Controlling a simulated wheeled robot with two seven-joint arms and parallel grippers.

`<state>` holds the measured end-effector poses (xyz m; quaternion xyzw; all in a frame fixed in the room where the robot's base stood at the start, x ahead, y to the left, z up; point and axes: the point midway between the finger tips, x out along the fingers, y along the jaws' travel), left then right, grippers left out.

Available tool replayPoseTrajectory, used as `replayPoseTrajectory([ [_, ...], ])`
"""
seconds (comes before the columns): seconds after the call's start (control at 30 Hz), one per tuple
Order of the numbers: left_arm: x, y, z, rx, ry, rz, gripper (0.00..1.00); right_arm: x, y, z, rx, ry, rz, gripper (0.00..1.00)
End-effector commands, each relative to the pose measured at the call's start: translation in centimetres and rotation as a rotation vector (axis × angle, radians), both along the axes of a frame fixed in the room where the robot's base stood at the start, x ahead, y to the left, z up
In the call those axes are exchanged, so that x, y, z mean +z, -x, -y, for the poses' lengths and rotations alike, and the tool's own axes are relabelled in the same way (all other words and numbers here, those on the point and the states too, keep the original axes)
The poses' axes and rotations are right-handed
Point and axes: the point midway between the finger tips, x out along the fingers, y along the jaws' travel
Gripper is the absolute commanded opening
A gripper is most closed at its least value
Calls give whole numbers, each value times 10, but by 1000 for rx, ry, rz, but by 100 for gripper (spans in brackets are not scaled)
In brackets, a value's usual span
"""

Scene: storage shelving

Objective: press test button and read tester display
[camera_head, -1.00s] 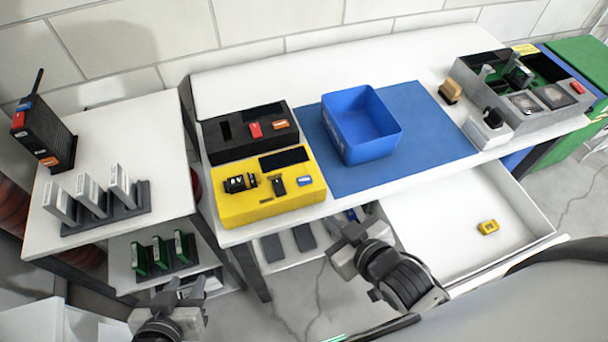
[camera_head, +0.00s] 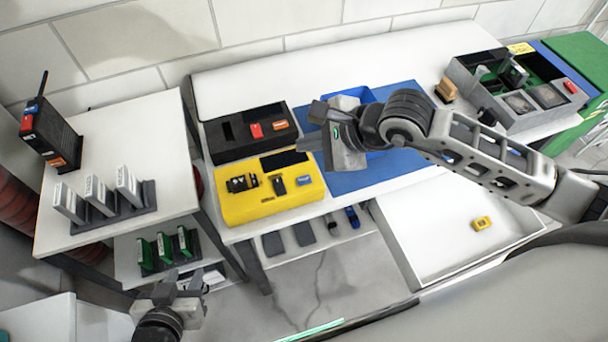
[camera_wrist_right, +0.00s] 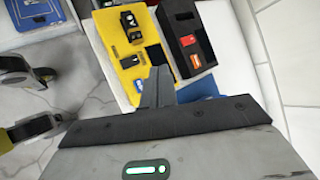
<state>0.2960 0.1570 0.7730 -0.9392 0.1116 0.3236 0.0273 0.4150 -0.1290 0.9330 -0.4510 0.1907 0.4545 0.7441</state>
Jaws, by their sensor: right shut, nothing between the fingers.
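A yellow tester box (camera_head: 250,205) sits on the bench with a dark blank panel (camera_head: 284,160), black parts and a small blue button-like piece (camera_head: 304,181). A black box (camera_head: 222,151) stands behind it, with a red piece (camera_head: 256,131), an orange piece (camera_head: 280,125) and a slot. Both boxes show in the wrist view, yellow (camera_wrist_right: 133,67) and black (camera_wrist_right: 186,22). My right gripper (camera_head: 308,142) is shut and empty, above the bench just right of both boxes; its fingers (camera_wrist_right: 155,85) point toward them. My left gripper (camera_head: 182,280) is open and empty, low in front of the left table.
A blue bin (camera_head: 350,95) on a blue mat (camera_head: 425,115) is partly hidden by my right arm. An open drawer (camera_head: 425,245) holds a small yellow item (camera_head: 481,223). A grey fixture (camera_head: 500,105) stands at right. A black radio (camera_head: 48,135) and card rack stand on the left table.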

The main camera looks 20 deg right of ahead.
Motion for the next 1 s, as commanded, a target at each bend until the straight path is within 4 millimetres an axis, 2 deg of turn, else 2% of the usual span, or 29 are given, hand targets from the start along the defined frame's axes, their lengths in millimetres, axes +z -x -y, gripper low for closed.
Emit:
replayPoseTrajectory([
  [0.37,-1,1,0,1,0,-2,36,-1,-1,2,1,18,9,0],
  [0.57,-2,2,1,0,2,-4,36,-8,-1,2,0,15,6,0],
  [0.77,-4,2,3,-3,3,-6,36,-30,-1,2,-2,15,5,0],
  [1.0,-22,1,7,-7,15,0,36,-69,-1,2,0,14,7,0],
])
